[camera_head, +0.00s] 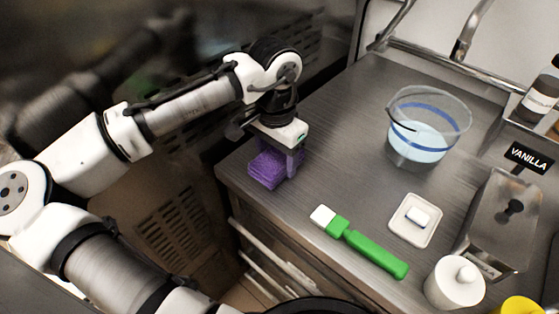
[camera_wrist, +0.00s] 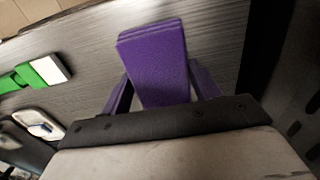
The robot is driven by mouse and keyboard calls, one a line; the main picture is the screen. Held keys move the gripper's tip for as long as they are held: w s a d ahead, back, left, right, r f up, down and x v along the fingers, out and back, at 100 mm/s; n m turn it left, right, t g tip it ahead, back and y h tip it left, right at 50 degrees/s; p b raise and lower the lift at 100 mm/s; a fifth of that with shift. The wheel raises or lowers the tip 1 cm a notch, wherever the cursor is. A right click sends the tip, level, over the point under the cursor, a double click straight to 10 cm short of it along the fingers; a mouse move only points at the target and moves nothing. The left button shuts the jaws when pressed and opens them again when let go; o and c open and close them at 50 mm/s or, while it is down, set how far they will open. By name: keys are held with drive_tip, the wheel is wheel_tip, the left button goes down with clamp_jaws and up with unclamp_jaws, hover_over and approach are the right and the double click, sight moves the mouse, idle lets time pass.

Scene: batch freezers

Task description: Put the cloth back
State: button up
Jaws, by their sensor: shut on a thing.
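The purple folded cloth (camera_head: 267,171) is at the left edge of the grey worktop in the head view. My gripper (camera_head: 290,160) is above it, pointing down, with its fingers at the cloth. In the wrist view the purple cloth (camera_wrist: 157,62) sits between the two purple fingers of my gripper (camera_wrist: 163,92), which is shut on it. I cannot tell whether the cloth touches the worktop.
A clear bucket (camera_head: 428,128) with pale blue liquid stands at the back. A green-handled brush (camera_head: 362,248), a white tray with a small block (camera_head: 416,220), a white lidded jar (camera_head: 455,283) and a metal container (camera_head: 500,220) labelled VANILLA are to the right. The worktop's middle is free.

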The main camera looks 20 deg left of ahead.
drive_tip(key=shift+f, duration=0.4)
drive_tip(key=shift+w+r, duration=0.1)
drive_tip(key=shift+r, duration=0.1)
drive_tip(key=o, duration=0.9)
drive_tip(key=shift+f, duration=0.2)
